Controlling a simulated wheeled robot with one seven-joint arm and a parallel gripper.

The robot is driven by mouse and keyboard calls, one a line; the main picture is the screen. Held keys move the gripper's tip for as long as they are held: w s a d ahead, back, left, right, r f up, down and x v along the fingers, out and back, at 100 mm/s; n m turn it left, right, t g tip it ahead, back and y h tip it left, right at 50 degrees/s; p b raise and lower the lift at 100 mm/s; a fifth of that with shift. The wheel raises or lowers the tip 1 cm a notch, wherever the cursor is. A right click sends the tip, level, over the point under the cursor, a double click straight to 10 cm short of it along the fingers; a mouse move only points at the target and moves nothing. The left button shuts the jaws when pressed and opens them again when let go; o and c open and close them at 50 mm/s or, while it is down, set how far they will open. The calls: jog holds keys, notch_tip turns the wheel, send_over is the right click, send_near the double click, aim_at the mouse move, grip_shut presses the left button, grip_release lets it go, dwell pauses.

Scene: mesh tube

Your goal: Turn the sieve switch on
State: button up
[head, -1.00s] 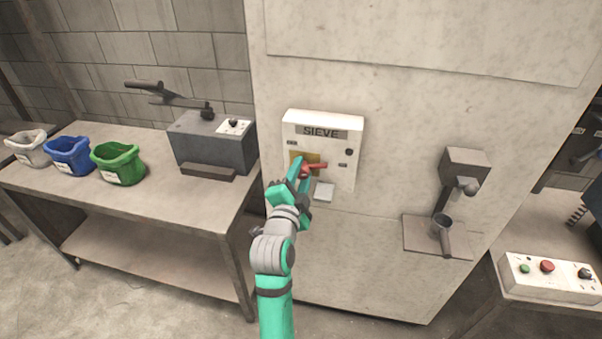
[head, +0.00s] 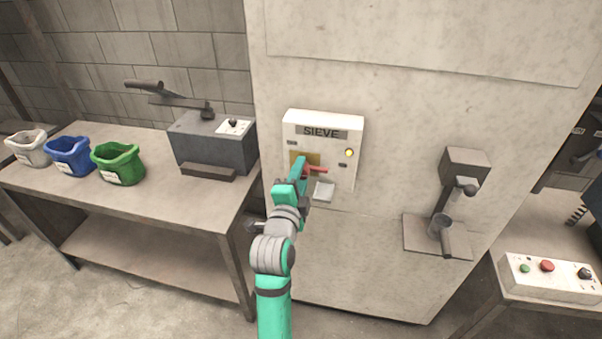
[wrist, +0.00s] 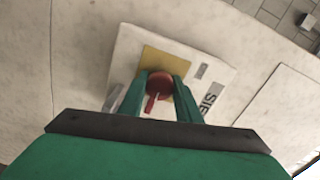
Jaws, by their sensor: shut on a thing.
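The sieve switch box (head: 340,137) is a white panel marked SIEVE on the front of a large pale cabinet. Its red switch handle (head: 316,170) points right in the head view, in front of a yellow-brown plate (head: 312,157). A small lamp (head: 349,153) at the box's upper right glows yellow. My gripper (head: 302,168) is at the box, at the handle's left end. In the wrist view the red handle (wrist: 159,84) sits between the two green fingers (wrist: 160,97), which are shut on it. The head view hides part of the handle behind my gripper.
A bench (head: 215,205) on the left carries white, blue and green bags and a grey lever machine (head: 212,143). A spouted fitting (head: 460,180) juts from the cabinet on the right. A button box (head: 549,277) stands at the lower right.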

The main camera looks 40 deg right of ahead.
jog(key=o, duration=1.1)
jog(key=shift+c, duration=0.2)
jog(key=v, duration=1)
jog(key=shift+s+a, duration=0.25)
jog(key=shift+w+a, duration=0.1)
